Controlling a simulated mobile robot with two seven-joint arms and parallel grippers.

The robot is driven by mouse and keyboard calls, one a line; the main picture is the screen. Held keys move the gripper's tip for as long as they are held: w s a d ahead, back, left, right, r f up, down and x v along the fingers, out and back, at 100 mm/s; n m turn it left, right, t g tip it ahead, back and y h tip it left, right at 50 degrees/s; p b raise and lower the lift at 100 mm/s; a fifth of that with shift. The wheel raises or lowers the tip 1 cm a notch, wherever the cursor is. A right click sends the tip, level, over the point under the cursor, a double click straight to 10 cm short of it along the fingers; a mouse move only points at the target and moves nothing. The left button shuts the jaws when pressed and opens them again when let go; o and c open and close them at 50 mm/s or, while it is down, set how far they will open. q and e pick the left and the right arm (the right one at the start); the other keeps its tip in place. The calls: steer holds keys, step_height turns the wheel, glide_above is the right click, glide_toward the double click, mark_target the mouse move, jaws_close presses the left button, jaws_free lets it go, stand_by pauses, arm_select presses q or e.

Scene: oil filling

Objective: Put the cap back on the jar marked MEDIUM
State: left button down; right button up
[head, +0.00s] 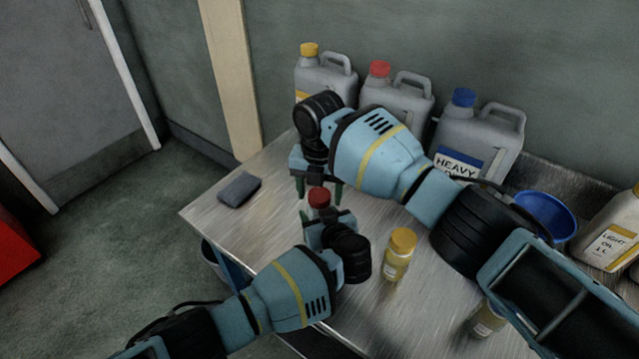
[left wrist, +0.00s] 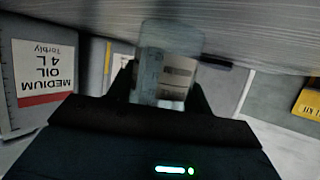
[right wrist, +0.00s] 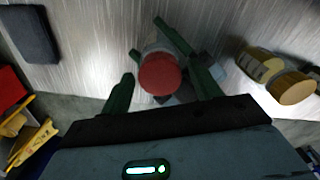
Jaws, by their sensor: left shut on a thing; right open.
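A small clear jar (left wrist: 176,72) with a pale label is held between the fingers of my left gripper (head: 319,215); its label is too blurred to read. A red cap (head: 319,197) sits at the top of this jar, and it also shows in the right wrist view (right wrist: 159,75). Whether the cap is fully seated cannot be told. My right gripper (head: 318,187) is open and pointing down just above the red cap, its fingers on either side of it. Most of the jar is hidden by my grippers in the head view.
A yellow-capped jar (head: 399,257) and another jar (head: 487,319) stand on the metal table (head: 262,228). Jugs with yellow (head: 325,76), red (head: 393,98) and blue (head: 473,138) caps line the wall. A blue bowl (head: 545,213), LIGHT OIL bottle (head: 611,240) and dark pad (head: 239,189) also lie there.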

steer(key=shift+c, duration=0.4)
steer(key=c, duration=0.9)
steer(key=o, duration=1)
steer(key=shift+o, duration=0.2)
steer(key=shift+r, duration=0.1)
steer(key=shift+r, duration=2.2)
steer(key=o, duration=0.5)
